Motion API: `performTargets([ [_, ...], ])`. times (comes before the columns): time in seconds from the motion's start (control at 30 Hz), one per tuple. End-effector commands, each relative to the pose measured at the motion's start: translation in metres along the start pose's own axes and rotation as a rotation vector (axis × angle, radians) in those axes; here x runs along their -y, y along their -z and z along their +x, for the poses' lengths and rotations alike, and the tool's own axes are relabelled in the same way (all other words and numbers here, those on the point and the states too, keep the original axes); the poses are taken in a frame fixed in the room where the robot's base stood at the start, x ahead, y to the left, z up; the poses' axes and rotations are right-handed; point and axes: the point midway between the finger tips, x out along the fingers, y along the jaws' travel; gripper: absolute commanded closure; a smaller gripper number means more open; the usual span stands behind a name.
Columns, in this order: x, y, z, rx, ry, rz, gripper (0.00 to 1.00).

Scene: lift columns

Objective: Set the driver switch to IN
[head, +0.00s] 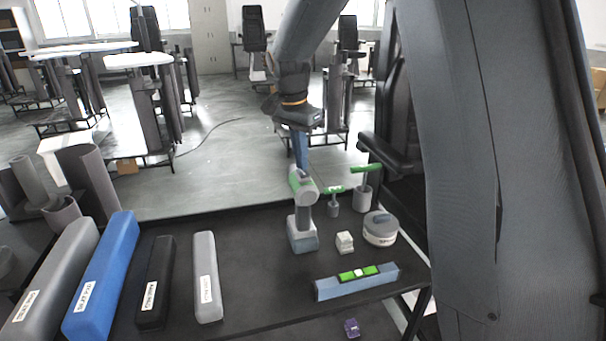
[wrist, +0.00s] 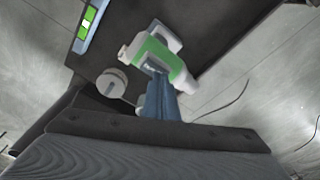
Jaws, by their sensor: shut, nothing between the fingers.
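The driver (head: 303,215), grey with a green band on its head, stands upright on the dark table. It also shows in the wrist view (wrist: 152,52). My gripper (head: 301,166) points down, with its blue fingers shut and empty. The fingertips are right at the top or back of the driver's head; I cannot tell whether they touch it. In the wrist view my fingers (wrist: 160,92) overlap the driver's body. The driver's switch and its setting are too small or hidden to make out.
A blue level (head: 357,281), a small white block (head: 345,242) and a round grey-white tape measure (head: 380,229) lie right of the driver. Two green-topped tools (head: 333,201) (head: 362,190) stand behind.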

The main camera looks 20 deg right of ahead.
Motion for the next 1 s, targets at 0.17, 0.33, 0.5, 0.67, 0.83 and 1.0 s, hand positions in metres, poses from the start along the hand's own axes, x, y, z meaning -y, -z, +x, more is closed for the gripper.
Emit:
performTargets([
  [0.17,-0.001,0.0,-0.008,0.002,-0.003,0.0,1.0],
  [0.33,-0.001,0.003,-0.021,0.002,-0.002,0.0,1.0],
  [0.5,-0.001,0.005,-0.034,0.001,-0.002,0.0,1.0],
  [0.67,-0.001,0.006,-0.045,0.001,-0.002,0.0,1.0],
  [0.83,-0.001,0.008,-0.057,0.001,-0.002,0.0,1.0],
  [1.0,0.0,0.01,-0.067,0.001,-0.001,0.0,1.0],
])
